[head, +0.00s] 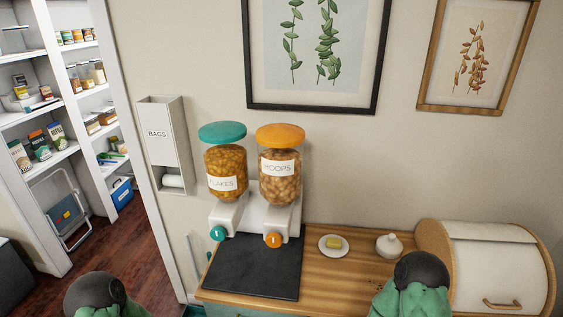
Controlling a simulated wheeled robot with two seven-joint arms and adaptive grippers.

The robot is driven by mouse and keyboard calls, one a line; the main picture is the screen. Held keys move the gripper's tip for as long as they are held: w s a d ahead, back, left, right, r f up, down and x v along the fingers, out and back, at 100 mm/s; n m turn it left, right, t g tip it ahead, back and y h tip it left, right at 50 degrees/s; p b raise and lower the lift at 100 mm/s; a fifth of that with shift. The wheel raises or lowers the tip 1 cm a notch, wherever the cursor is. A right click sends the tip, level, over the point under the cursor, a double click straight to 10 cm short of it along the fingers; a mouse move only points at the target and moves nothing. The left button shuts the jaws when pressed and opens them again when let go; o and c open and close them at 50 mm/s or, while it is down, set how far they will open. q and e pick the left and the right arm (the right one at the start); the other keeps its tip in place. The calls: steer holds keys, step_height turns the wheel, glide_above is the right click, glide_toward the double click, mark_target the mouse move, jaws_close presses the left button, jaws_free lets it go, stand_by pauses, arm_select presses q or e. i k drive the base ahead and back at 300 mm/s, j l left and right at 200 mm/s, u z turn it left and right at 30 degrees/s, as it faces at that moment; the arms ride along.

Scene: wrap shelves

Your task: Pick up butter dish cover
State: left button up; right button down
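The white butter dish cover (389,246), a small dome with a knob on top, stands on the wooden counter (344,279). Just left of it is a white round plate (324,252) with a piece of yellow butter (334,243) on it, uncovered. The cover and the plate are apart. Parts of my two arms show at the bottom edge, one at the left and one just in front of the cover, but neither gripper's fingers can be seen.
A bread box (497,264) stands right of the cover. Left of the plate are a dark mat (254,267) and two cereal dispensers with a teal lid (222,132) and an orange lid (280,136). Pantry shelves (98,119) are far left. Bare counter lies in front of the plate.

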mark_target(388, 245)
steer(key=z, duration=1.1)
